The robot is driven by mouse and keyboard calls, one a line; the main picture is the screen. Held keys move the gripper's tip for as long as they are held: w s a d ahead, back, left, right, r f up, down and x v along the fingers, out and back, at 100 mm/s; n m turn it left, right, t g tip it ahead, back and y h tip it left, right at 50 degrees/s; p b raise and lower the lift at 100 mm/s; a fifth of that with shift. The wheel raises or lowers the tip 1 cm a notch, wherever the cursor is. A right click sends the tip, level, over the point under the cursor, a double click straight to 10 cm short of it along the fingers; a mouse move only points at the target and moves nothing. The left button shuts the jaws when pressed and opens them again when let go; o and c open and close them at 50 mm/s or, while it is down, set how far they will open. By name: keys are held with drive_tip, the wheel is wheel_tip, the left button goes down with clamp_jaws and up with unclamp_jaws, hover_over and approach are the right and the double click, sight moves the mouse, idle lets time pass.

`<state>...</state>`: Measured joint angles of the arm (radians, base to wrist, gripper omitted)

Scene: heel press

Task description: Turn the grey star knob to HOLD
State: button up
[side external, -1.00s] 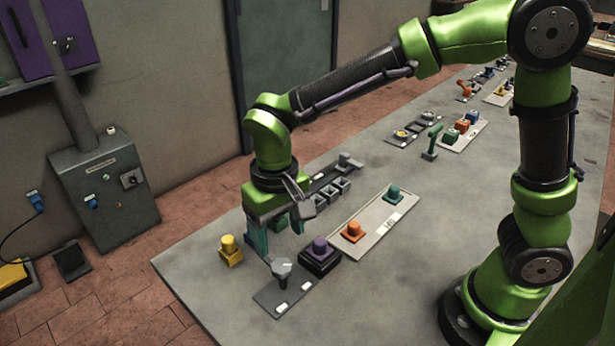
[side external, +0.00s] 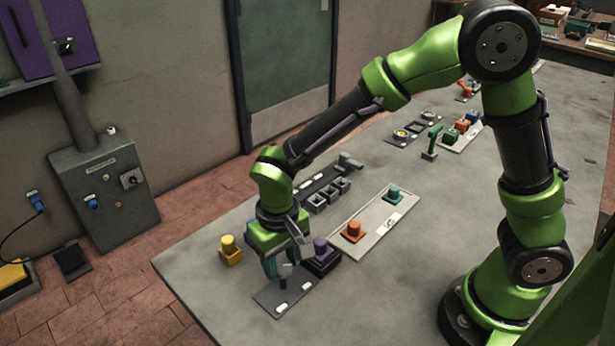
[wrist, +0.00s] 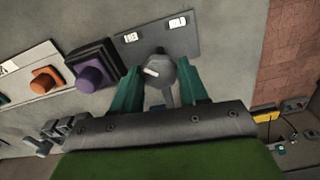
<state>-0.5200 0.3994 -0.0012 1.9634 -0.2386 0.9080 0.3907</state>
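The grey star knob (wrist: 160,70) stands on a dark grey plate (wrist: 182,45) with two small white labels, too small to read. A white mark on the knob's top points to the left in the wrist view. My gripper (wrist: 161,68) is open, with its teal fingers on either side of the knob. A gap shows at the left finger; I cannot tell if the right finger touches. In the side view my gripper (side external: 282,268) is low over the plate (side external: 270,297), and the fingers partly hide the knob (side external: 286,269).
A purple button on a black block (side external: 322,252) stands close beside the plate. A yellow button (side external: 230,249) is on the other side. A pale panel (side external: 373,225) with orange and teal buttons lies farther back. The table's front is bare.

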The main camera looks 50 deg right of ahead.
clamp_jaws()
drive_tip(key=shift+m, duration=0.3)
drive_tip(key=m, duration=0.3)
drive_tip(key=shift+m, duration=0.3)
drive_tip(key=m, duration=0.4)
drive_tip(key=shift+a+m, duration=0.1)
drive_tip(key=shift+m, duration=0.2)
drive_tip(key=m, duration=0.4)
drive_tip(key=shift+w, duration=0.1)
drive_tip(key=m, duration=0.5)
drive_tip(key=shift+r, duration=0.1)
drive_tip(key=shift+m, duration=0.3)
